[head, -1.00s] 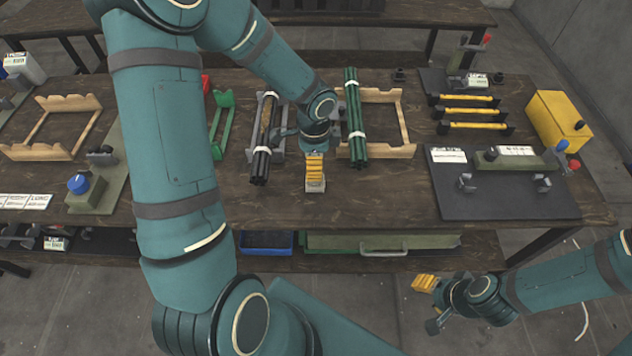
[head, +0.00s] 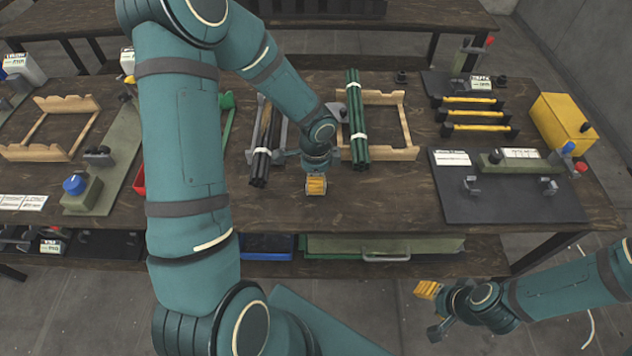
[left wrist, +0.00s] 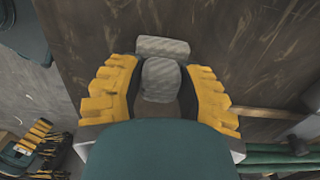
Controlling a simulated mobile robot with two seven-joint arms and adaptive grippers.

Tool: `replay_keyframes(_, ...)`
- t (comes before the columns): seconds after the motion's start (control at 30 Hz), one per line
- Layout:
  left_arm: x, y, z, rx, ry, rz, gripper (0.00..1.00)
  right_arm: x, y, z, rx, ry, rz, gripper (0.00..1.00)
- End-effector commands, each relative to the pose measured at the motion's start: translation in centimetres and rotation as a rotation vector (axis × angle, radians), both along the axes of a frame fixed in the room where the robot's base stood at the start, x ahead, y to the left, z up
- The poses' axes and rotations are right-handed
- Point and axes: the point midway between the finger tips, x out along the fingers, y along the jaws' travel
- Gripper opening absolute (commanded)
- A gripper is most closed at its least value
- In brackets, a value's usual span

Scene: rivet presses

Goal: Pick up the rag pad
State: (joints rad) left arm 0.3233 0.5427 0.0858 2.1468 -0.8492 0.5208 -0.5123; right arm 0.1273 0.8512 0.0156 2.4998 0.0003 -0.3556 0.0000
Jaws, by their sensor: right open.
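The rag pad (left wrist: 163,72) is a grey, ribbed, folded cloth in the left wrist view, with a roll-like part along its far edge. My left gripper (left wrist: 160,92) has one yellow finger on each side of it. I cannot tell whether the fingers touch it. In the head view my left gripper (head: 316,186) is low over the table's front middle, and the pad is hidden there. My right gripper (head: 428,290) is open and empty in front of the table, also seen at the lower left of the left wrist view (left wrist: 38,140).
Green rods (head: 356,125) on a wooden rack (head: 408,125) stand just behind and right of my left gripper. Dark rods (head: 263,150) lie in a holder to its left. A dark fixture board (head: 500,205) and a yellow box (head: 562,122) are at right. The front middle tabletop is clear.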

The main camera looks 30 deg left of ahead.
Motion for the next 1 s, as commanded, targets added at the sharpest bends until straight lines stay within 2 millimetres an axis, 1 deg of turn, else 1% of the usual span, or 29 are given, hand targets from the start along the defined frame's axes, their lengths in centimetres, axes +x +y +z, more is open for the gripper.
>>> replay_keyframes(0.03, 0.0, 0.0, 0.0, 0.0, 0.0, 0.0, 0.13, 0.0, 0.0, 0.0, 0.0, 0.0, 0.0, 0.47)
replay_keyframes(0.07, 0.0, 0.0, 0.0, 0.0, 0.0, 0.0, 0.02, 0.0, 0.0, 0.0, 0.0, 0.0, 0.0, 0.47)
replay_keyframes(0.1, 0.0, 0.0, 0.0, 0.0, 0.0, 0.0, 0.0, 0.0, 0.0, 0.0, 0.0, 0.0, 0.0, 0.47)
replay_keyframes(0.47, 0.0, 0.0, 0.0, -0.001, 0.001, 0.0, 0.0, 0.0, 0.0, 0.0, 0.0, 0.0, 0.0, 0.47)
replay_keyframes(0.57, 0.0, 0.0, 0.6, -0.001, -0.001, 0.001, 0.0, 0.0, 0.0, 0.3, 0.0, 0.001, 0.0, 0.47)
replay_keyframes(0.67, 0.0, 0.0, 2.1, 0.0, -0.002, 0.002, 0.0, -0.1, 0.0, 0.8, 0.0, 0.003, 0.0, 0.47)
replay_keyframes(0.9, 0.1, 0.0, 6.8, 0.001, -0.004, 0.001, 0.0, -0.4, 0.1, 2.5, 0.003, 0.011, 0.002, 0.47)
replay_keyframes(1.0, 0.1, 0.0, 8.4, 0.001, -0.003, 0.002, 0.0, -0.5, 0.1, 3.0, 0.003, 0.013, 0.003, 0.47)
